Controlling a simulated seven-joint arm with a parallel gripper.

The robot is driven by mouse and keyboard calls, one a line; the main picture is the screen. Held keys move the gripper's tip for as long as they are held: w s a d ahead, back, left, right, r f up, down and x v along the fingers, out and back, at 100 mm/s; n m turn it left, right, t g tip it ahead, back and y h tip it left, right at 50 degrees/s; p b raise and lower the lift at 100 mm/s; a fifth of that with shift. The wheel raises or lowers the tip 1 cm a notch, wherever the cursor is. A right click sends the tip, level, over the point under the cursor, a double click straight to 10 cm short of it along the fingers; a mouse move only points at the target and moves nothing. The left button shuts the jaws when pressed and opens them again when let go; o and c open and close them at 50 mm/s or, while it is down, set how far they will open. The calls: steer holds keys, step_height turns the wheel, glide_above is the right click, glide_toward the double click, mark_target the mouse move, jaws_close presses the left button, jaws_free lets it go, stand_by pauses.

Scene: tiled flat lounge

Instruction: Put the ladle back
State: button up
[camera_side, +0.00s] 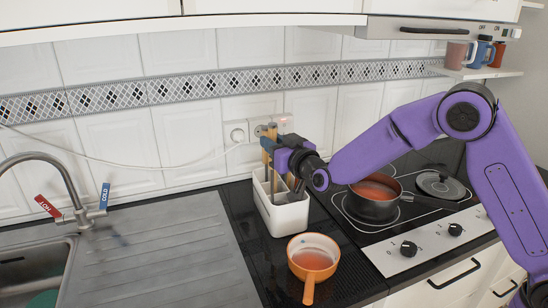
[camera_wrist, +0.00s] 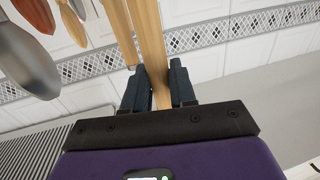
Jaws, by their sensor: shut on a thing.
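My gripper (camera_side: 272,148) is over the white utensil holder (camera_side: 284,218) on the dark counter. In the wrist view its two fingers (camera_wrist: 157,76) are shut on a pale wooden handle (camera_wrist: 150,30), which runs up out of the picture. A second wooden handle (camera_wrist: 119,32) stands close to its left. In the side view wooden handles (camera_side: 266,143) rise beside the fingers. I cannot tell which head belongs to the held handle or whether it is the ladle. A grey metal utensil head (camera_wrist: 24,60) and a brown one (camera_wrist: 36,14) show at the wrist view's left.
An orange saucepan (camera_side: 311,261) with reddish contents stands in front of the holder. A dark pot (camera_side: 374,203) of red soup and a lid (camera_side: 441,185) are on the hob at right. The steel drainboard (camera_side: 165,250) is bare. Sockets (camera_side: 237,134) are on the wall behind.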

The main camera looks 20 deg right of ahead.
steer(key=shift+f, duration=2)
steer(key=o, duration=0.9)
steer(key=s+d, duration=0.2)
steer(key=s, duration=1)
steer(key=shift+d, duration=0.15)
